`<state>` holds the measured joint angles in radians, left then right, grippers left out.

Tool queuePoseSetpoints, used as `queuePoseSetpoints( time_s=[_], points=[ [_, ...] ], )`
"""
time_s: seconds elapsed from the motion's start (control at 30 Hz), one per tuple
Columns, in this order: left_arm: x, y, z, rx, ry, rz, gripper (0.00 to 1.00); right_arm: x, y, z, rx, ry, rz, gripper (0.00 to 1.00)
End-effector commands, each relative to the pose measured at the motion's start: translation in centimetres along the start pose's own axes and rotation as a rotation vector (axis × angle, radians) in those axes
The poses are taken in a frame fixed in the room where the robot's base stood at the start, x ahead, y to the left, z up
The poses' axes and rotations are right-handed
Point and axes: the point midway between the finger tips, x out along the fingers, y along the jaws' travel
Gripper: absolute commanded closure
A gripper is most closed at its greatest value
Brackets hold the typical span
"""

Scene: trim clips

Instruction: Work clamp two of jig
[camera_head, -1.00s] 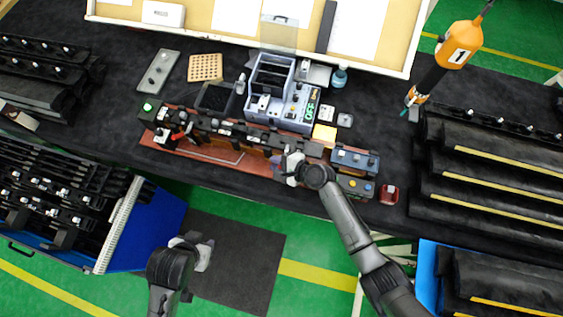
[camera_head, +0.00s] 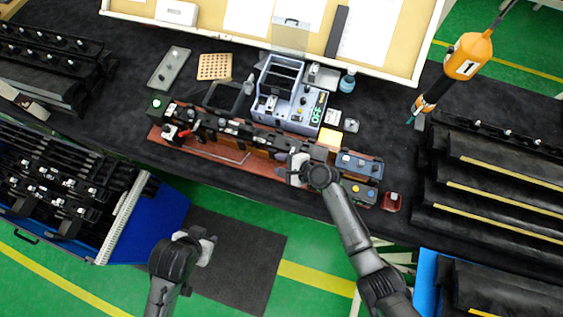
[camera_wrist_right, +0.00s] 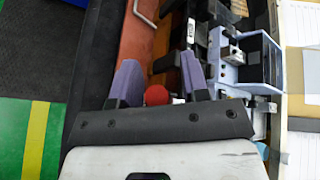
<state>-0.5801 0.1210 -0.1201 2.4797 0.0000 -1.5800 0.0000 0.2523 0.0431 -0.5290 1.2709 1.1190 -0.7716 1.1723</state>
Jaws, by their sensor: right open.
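The jig (camera_head: 202,158) is a long red-brown base with a row of black clamps and fixtures, lying along the table's front edge. A clamp with a red handle (camera_head: 184,133) stands at its left end. My right gripper (camera_head: 284,171) is low over the right half of the jig. In the right wrist view its two purple fingers (camera_wrist_right: 159,62) are apart, with a red ball-shaped knob (camera_wrist_right: 157,95) between them, seemingly not gripped. Which clamp the knob belongs to is hard to tell. My left gripper (camera_head: 207,247) hangs over the floor mat, away from the jig; its fingers are unclear.
A grey-blue device (camera_head: 288,104) with a green display stands behind the jig. Button boxes (camera_head: 358,165) and a red box (camera_head: 392,202) sit at its right end. An orange tool (camera_head: 468,57) hangs at the right. Black trim racks flank both sides.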

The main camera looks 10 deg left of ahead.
Motion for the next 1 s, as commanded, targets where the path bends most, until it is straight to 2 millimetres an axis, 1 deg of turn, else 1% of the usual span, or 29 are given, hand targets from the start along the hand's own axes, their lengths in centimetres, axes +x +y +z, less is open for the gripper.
queuePoseSetpoints(
  time_s=[0.37, 0.47, 0.53, 0.67, 1.0],
  points=[
    [0.0, 0.1, 0.0, -0.004, 0.001, 0.003, 0.57, 0.0, 0.0, 0.0, 0.0, 0.0, 0.0, 0.57],
    [0.0, 0.1, 0.0, -0.004, 0.001, 0.003, 0.57, -0.3, 0.0, 0.0, 0.0, 0.0, 0.0, 0.57],
    [-0.1, 0.1, -0.1, -0.004, 0.001, 0.003, 0.57, -0.9, 0.1, -0.1, 0.0, 0.001, 0.0, 0.57],
    [-0.1, 0.1, -0.1, -0.003, 0.001, 0.002, 0.57, -2.9, 0.1, -0.1, -0.002, 0.002, -0.001, 0.57],
    [0.3, 0.0, 0.1, 0.0, 0.001, 0.0, 0.57, -9.5, 0.1, -0.1, -0.002, 0.001, 0.0, 0.57]
  ],
)
